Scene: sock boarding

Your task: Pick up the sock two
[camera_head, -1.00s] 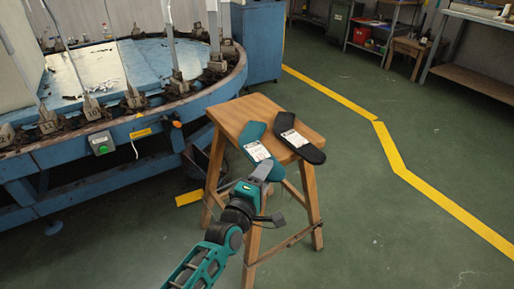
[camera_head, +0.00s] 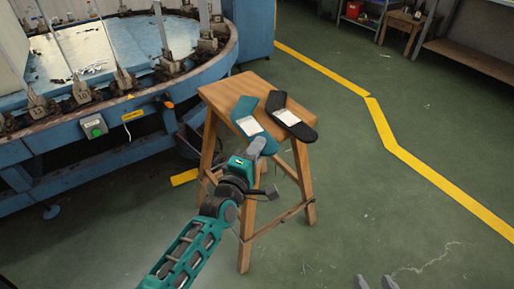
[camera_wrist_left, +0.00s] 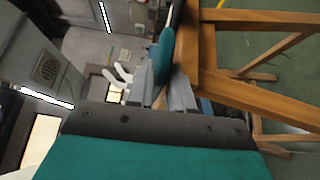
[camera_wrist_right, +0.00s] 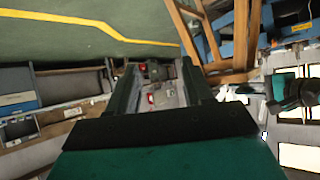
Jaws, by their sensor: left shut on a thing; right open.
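A teal sock (camera_head: 246,106) with a white label lies on the wooden stool (camera_head: 222,92), its near end reaching over the stool's front edge. My left gripper (camera_head: 257,147) is shut on that near end. In the left wrist view the teal sock (camera_wrist_left: 163,48) rises from between the left fingers (camera_wrist_left: 160,88), beside the stool's edge. A black sock (camera_head: 300,128) with a white label lies to the right of the teal one on the same stool. My right gripper (camera_wrist_right: 163,90) is open with nothing held between its fingers; its grey fingertips show at the bottom of the head view (camera_head: 376,283).
A round blue machine (camera_head: 120,120) with several upright posts stands close to the left of the stool. A blue cabinet (camera_head: 248,30) and shelves (camera_head: 475,55) stand behind. Green floor with a yellow line (camera_head: 385,130) is clear to the right.

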